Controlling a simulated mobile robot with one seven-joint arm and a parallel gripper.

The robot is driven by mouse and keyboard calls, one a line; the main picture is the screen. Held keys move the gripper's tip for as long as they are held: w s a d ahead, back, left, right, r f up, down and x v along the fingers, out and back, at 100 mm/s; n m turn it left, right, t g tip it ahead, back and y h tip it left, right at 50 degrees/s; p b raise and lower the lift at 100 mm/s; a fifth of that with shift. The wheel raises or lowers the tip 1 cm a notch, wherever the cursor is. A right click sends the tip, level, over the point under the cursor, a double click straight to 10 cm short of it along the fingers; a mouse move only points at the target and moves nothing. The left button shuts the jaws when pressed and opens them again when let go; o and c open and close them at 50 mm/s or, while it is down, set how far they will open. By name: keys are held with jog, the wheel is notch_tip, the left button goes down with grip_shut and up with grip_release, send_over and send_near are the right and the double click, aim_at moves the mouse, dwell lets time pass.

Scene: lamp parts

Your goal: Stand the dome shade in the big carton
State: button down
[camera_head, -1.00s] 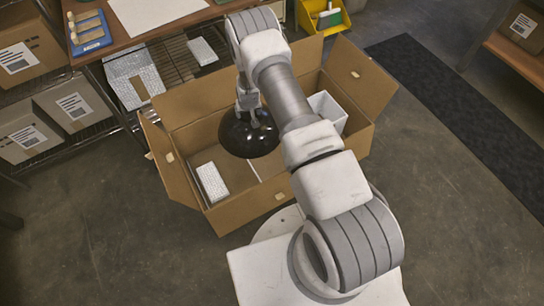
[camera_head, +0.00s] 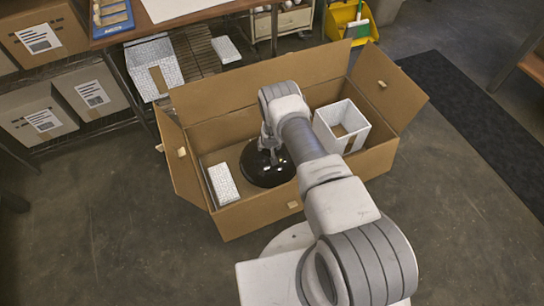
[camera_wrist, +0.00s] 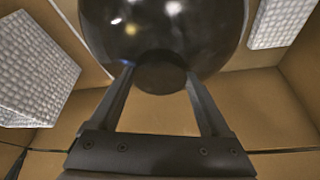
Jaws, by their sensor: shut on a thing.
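The dome shade (camera_head: 262,165) is glossy black and rounded. In the head view it is inside the big carton (camera_head: 250,219), between a white patterned block and my arm. My gripper (camera_head: 270,142) is above it, partly hidden by my arm. In the wrist view the fingers of my gripper (camera_wrist: 160,78) are shut on the narrow dark end of the dome shade (camera_wrist: 165,30). The big carton is brown cardboard with its flaps open. Whether the shade touches the carton floor is hard to tell.
Inside the carton, a white patterned block (camera_head: 223,184) lies left of the shade and an open white box (camera_head: 345,112) stands to the right. A shelf with a wrapped box (camera_head: 152,70) is behind. Brown cartons (camera_head: 88,92) sit at the left.

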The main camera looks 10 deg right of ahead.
jog(key=shift+w+f+b, duration=0.15)
jog(key=shift+f+b, duration=0.75)
jog(key=shift+f, duration=1.35)
grip_release()
